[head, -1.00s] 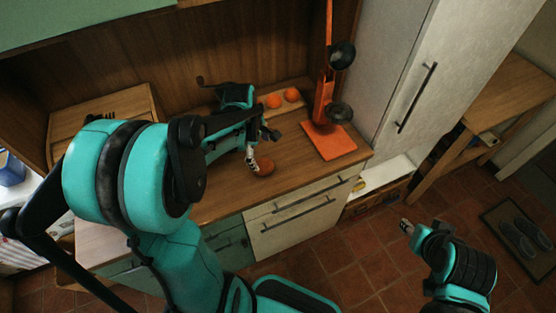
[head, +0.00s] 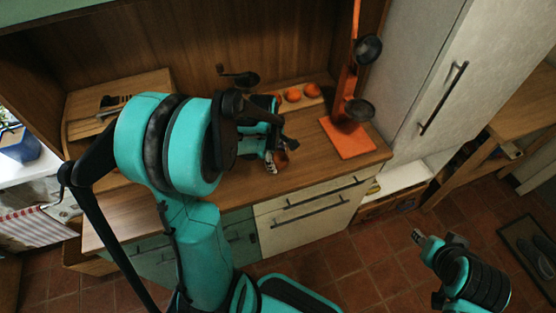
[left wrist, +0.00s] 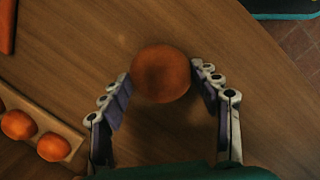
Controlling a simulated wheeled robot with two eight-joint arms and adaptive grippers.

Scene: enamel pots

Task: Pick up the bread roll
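The bread roll (left wrist: 161,75) is round and brown and rests on the wooden counter, between my left gripper's fingertips in the left wrist view. In the head view the bread roll (head: 281,159) is mostly hidden by the gripper. My left gripper (head: 277,161) is low over the counter; in the left wrist view its two fingers (left wrist: 160,74) are spread, one on each side of the roll. The tips are very close to the roll, but I cannot tell whether they touch it. My right gripper (head: 417,236) hangs over the floor, away from the counter, too small to judge.
Several orange fruits (head: 293,95) sit on a wooden board behind the roll. An orange stand (head: 347,138) with dark pans is to the right. A dark-handled grinder (head: 246,79) stands behind my left gripper. A wooden board with dark utensils (head: 114,101) is at the left.

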